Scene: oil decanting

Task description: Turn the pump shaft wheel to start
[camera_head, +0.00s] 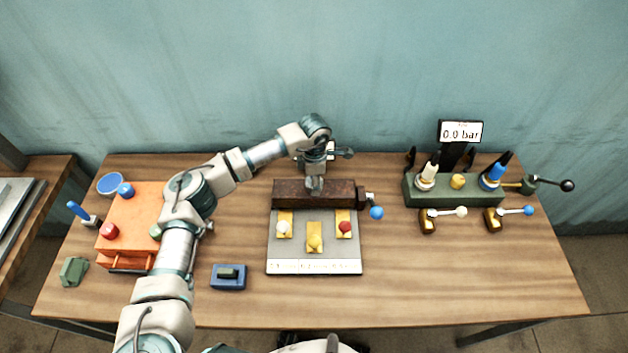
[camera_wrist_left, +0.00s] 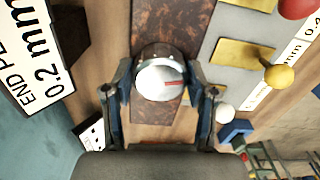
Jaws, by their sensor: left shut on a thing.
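A round wheel with a white face, a red mark and a dark metal rim (camera_wrist_left: 160,82) sits on the rusty brown block in the left wrist view. My left gripper (camera_wrist_left: 160,72) has one finger on each side of the wheel and is shut on it. In the head view my left gripper (camera_head: 315,184) points down at the middle of the brown block (camera_head: 288,194) and mostly hides the wheel. A display on the green manifold reads 0.0 bar (camera_head: 461,132). My right gripper is not in view.
A grey plate (camera_head: 290,258) with white, yellow and red knobs on brass tabs lies in front of the block. A blue-ball lever (camera_head: 376,213) is at its right end. The green manifold (camera_head: 455,193) stands right, an orange box (camera_head: 125,228) left. A 0.2 mm sign (camera_wrist_left: 42,70) is close by.

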